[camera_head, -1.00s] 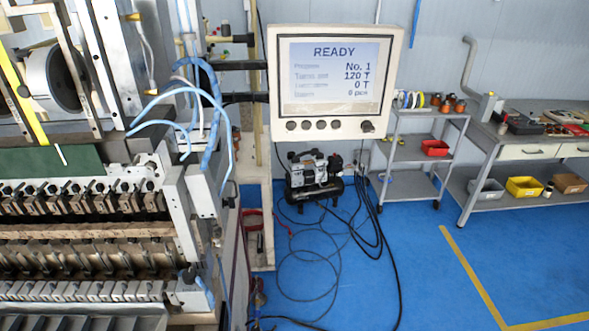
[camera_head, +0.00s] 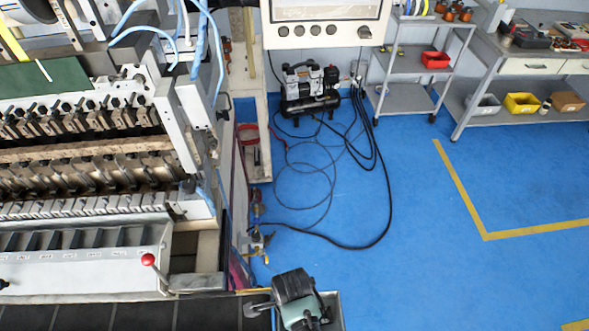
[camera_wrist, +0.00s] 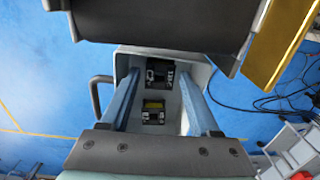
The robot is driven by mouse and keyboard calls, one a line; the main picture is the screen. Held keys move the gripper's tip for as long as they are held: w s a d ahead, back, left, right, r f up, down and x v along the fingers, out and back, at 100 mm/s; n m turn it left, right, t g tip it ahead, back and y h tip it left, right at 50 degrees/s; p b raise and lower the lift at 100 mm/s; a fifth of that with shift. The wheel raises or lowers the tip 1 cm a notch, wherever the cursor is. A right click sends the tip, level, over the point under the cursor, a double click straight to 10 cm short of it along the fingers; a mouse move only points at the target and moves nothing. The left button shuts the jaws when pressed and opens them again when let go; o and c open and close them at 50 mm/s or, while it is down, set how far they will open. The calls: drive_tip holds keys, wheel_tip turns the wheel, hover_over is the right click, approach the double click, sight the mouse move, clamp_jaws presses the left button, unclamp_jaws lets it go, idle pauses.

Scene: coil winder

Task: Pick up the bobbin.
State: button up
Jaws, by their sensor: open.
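Two small black pieces that look like bobbins lie inside a light grey bin (camera_wrist: 202,70) in the wrist view. The upper bobbin (camera_wrist: 160,75) has pale marks, and the lower bobbin (camera_wrist: 153,115) shows a yellow patch. I cannot tell which one is meant. My gripper (camera_wrist: 160,82) is open above the bin, with its two blue fingers spread left and right of the pieces and nothing held between them. In the head view my wrist hides most of the bin (camera_head: 335,312) at the bottom edge, and no bobbin shows there.
The winding machine (camera_head: 90,150) fills the left, with a red-knobbed lever (camera_head: 148,260) at its front. A compressor (camera_head: 308,88) with loose hoses stands behind. A shelf cart (camera_head: 408,62) and a workbench (camera_head: 515,65) stand at the back right. The blue floor (camera_head: 430,260) at right is clear.

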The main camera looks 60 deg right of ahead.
drive_tip(key=shift+f, duration=1.05)
clamp_jaws()
drive_tip(key=shift+r, duration=0.15)
wheel_tip(320, 180, up, 10)
